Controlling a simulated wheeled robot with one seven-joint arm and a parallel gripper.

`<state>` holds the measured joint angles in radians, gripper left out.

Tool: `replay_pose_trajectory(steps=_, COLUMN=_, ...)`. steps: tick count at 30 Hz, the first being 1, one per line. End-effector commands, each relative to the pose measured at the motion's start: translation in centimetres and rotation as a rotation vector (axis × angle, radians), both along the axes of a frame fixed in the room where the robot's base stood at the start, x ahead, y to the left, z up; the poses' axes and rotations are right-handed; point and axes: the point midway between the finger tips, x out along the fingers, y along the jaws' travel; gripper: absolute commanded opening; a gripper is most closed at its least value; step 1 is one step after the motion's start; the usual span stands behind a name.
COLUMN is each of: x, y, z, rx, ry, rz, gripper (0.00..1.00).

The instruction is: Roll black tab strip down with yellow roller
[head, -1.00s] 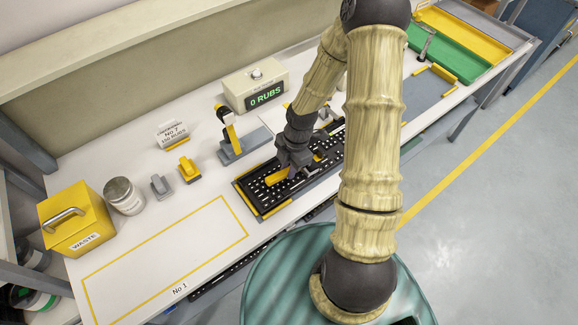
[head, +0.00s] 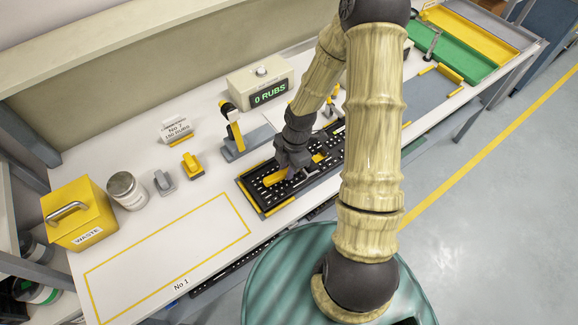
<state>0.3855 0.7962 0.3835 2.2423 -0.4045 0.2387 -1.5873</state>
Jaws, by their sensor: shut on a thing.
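My gripper (head: 293,172) is low over the black keyboard-like panel (head: 266,197), which has rows of white marks and yellow edging. It is shut on the yellow roller (head: 274,179); yellow shows on both sides of the fingers, also at the right. The roller lies across the panel's middle, at or just above its surface; I cannot tell if it touches. The black tab strip cannot be told apart from the black panel here. My arm hides the panel's right end.
A counter box (head: 258,85) reads "0 RUBS". A yellow-and-black tool on a grey stand (head: 239,146) is close behind the panel. A yellow waste bin (head: 80,215) and a can (head: 125,191) are at the left. The outlined No 1 area (head: 170,252) is empty.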

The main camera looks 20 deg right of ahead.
Motion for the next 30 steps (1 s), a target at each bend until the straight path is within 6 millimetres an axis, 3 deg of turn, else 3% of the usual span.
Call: replay_pose_trajectory(steps=30, x=0.26, y=-0.94, z=-0.01, rx=0.000, ry=0.002, rz=-0.003, gripper=0.00)
